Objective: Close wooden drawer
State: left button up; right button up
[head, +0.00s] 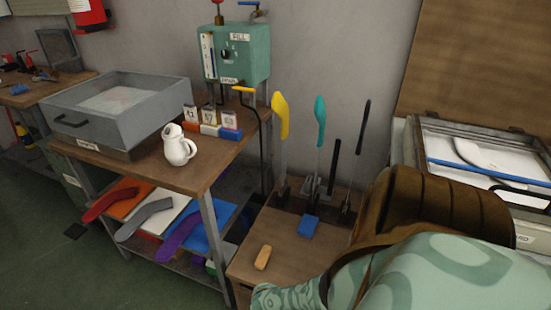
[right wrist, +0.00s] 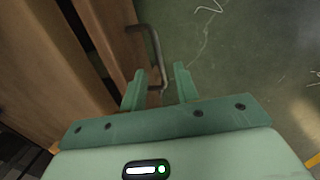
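In the right wrist view, a wooden drawer front (right wrist: 112,25) is at the upper left, with a dark gap behind it. A dark metal bar handle (right wrist: 155,45) sticks out from it. My right gripper (right wrist: 160,80) has its two green fingers apart. The handle's near end lies between the fingers in the picture; I cannot tell whether they touch it. In the head view, the drawer cannot be made out and the right gripper is hidden. My left gripper is not in view.
A workbench (head: 190,178) at the left carries a grey box (head: 150,112) and a white jug (head: 178,146). Bare green floor (right wrist: 235,55) lies right of the handle.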

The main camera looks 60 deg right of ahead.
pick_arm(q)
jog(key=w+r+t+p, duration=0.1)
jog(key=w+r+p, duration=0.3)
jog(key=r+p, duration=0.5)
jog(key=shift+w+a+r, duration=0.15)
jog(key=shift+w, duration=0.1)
pick_arm(e)
notch_tip(320, 180, up, 13)
jog(key=a, duration=0.2)
jog(key=shift+s+a, duration=0.15)
